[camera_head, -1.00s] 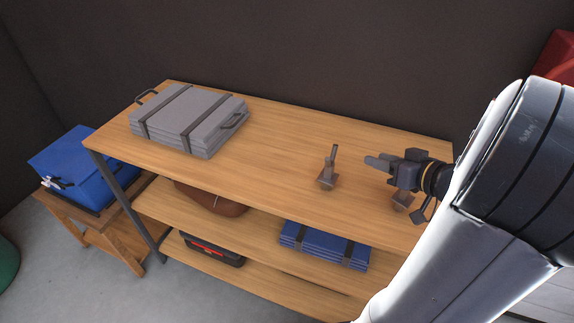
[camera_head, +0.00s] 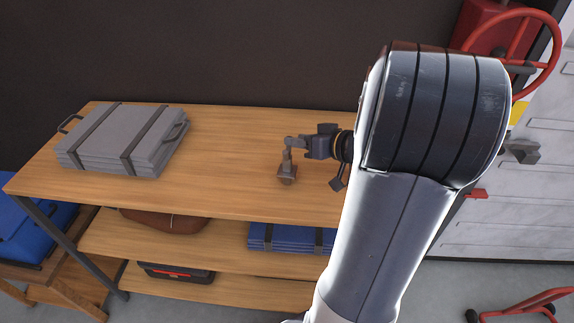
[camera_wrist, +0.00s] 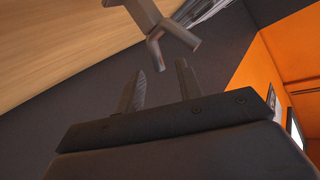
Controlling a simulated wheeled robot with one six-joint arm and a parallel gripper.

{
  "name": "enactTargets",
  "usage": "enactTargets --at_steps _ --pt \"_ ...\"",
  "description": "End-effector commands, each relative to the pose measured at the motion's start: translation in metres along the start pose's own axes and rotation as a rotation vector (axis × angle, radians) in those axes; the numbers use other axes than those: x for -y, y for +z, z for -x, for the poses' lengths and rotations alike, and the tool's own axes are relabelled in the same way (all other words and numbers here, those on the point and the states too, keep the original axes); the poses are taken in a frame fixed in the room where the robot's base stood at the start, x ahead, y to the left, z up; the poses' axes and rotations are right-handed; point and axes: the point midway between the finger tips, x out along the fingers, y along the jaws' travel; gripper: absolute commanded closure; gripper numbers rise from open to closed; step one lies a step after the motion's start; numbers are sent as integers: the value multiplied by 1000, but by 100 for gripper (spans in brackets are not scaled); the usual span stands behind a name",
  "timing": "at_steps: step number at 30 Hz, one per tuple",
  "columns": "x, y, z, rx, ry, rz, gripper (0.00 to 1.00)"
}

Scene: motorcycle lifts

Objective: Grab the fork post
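The fork post (camera_head: 287,174) is a small grey-brown stand with a square base and an upright stem on the wooden shelf top. In the wrist view the fork post (camera_wrist: 156,22) shows its two prongs just beyond my fingertips. My gripper (camera_head: 291,142) is at the post's top, coming from the right. In the wrist view my gripper (camera_wrist: 160,76) has its two fingers apart with nothing between them. In the head view the fingers overlap the post's top, so contact there cannot be told.
The wooden shelf top (camera_head: 225,150) is clear between the post and a strapped grey case (camera_head: 125,140) at left. A blue case (camera_head: 272,237) and a brown object (camera_head: 165,222) lie on the shelf below. My arm hides the right end of the shelf.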

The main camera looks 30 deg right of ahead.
Motion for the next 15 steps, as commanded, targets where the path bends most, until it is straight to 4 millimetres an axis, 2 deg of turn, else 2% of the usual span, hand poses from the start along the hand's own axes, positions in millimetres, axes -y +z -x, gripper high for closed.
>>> enactTargets --at_steps 3,7,15 --pt "0 0 -20 2 -4 1 65" --pt "0 0 -34 1 -3 1 65" --pt "0 -1 -39 1 1 1 65"
